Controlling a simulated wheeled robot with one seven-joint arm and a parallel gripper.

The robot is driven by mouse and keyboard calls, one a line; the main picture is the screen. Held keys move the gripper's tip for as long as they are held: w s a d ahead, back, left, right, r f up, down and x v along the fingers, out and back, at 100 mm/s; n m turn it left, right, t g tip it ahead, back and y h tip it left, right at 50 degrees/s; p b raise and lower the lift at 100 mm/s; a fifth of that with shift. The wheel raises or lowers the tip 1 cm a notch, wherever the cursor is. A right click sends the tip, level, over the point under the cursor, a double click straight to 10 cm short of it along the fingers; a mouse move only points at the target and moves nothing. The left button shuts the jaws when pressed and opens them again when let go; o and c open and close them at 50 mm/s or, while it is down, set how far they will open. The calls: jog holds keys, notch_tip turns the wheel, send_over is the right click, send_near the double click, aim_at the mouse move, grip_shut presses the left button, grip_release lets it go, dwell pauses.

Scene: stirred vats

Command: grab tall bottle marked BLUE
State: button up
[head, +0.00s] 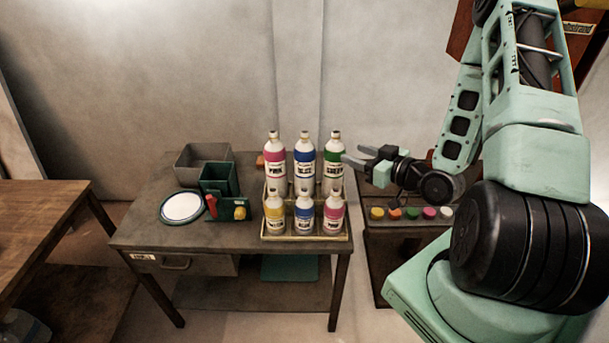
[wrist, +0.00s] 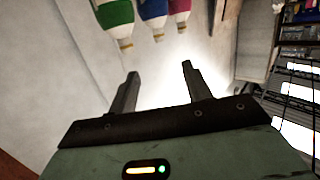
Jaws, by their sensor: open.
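The tall bottle marked BLUE (head: 304,160) stands upright in the back row of a tray on the table, between a tall pink-labelled bottle (head: 275,162) and a tall green-labelled bottle (head: 333,160). My gripper (head: 354,157) is open and empty, just right of the green-labelled bottle in the head view. In the wrist view my gripper's fingers (wrist: 160,75) are apart with nothing between them. The blue-labelled bottle (wrist: 153,10) shows there at the top, cut off, between the green (wrist: 115,15) and pink (wrist: 179,8) ones.
Short yellow (head: 274,213), blue (head: 304,214) and pink (head: 333,213) bottles stand in the tray's front row (head: 305,237). Left are a white round plate (head: 182,207), a green box (head: 217,178) and a grey bin (head: 194,158). Several coloured pots line a side table (head: 395,238).

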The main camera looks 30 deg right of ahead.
jog(key=b, duration=0.1)
send_near(308, 135)
jog(key=x, duration=0.3)
jog(key=p+x, duration=0.3)
jog(key=x, duration=0.2)
jog(key=shift+w+a+f, duration=0.1)
jog(key=shift+w+f, duration=0.05)
jog(key=shift+w, duration=0.3)
grip_shut()
dwell(1.0)
